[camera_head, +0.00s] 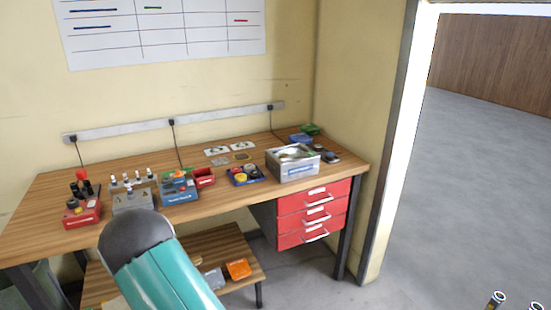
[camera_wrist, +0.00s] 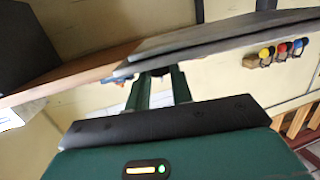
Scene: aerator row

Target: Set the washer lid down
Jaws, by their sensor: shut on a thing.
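In the wrist view my gripper (camera_wrist: 160,80) has its two green fingers closed at a small dark piece under a flat grey plate. I take this plate to be the washer lid (camera_wrist: 225,36). It is seen nearly edge-on and reaches out of the picture at the right. In the head view a metal box with an open top, seemingly the washer (camera_head: 293,170), stands at the right end of the wooden workbench (camera_head: 236,194). My gripper and the lid do not show in the head view; only my teal arm is at the bottom.
Red (camera_head: 82,216), grey (camera_head: 132,202) and blue (camera_head: 179,191) holders with small items stand at the bench's left and middle. A blue tray (camera_head: 243,177) sits left of the washer. Red drawers (camera_head: 314,217) hang below. A low shelf (camera_head: 225,247) holds small boxes.

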